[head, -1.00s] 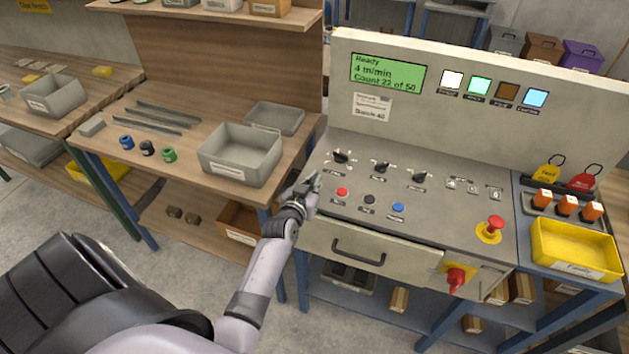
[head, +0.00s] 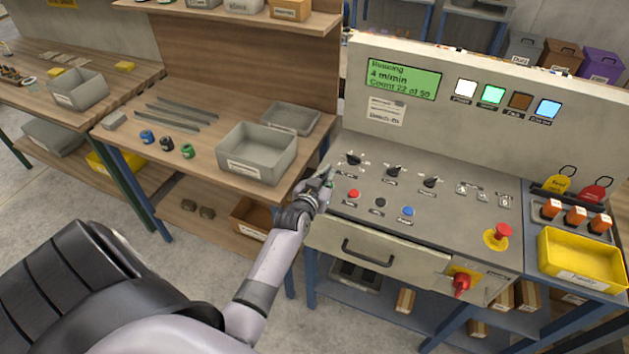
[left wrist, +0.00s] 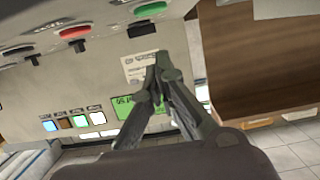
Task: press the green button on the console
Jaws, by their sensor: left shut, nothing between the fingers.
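The console (head: 440,222) has a sloped panel. In the left wrist view the green button (left wrist: 150,9) is at the top edge, apart from the fingertips in the picture; in the head view my gripper mostly hides it. The red button (head: 353,194) is to the right of my left gripper (head: 325,178) and also shows in the left wrist view (left wrist: 75,32). My left gripper is shut and empty, over the panel's left end, and shows in the left wrist view (left wrist: 162,62). The display (head: 403,79) reads "Running", 4 m/min, count 22 of 50. My right gripper is out of view.
Black knobs (head: 394,171) stand behind the buttons. A black button (head: 380,202), a blue button (head: 407,211) and a red mushroom button (head: 503,231) lie to the right. A grey bin (head: 257,165) stands on the bench at left. A yellow tray (head: 577,279) is at right.

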